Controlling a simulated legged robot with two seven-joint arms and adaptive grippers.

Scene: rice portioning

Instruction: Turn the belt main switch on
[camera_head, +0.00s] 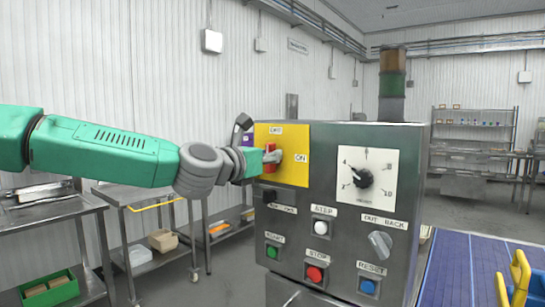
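The belt main switch (270,162) is a red rotary handle on a yellow plate (295,172) at the upper left of a grey control box. The plate has an "ON" label to the right of the handle and another label above it, too small to read surely. My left gripper (262,155) is at the left side of the handle, close to it or touching it. Part of the handle is hidden by the gripper. A dark finger part sticks up above the wrist. Whether the fingers are open or shut on the handle is not clear. My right gripper is not in view.
The control box (330,215) also carries a black dial (362,178), a grey knob (380,243) and several push buttons. A blue belt (465,270) with a yellow object (515,280) lies at the right. Steel tables (55,212) stand behind at the left.

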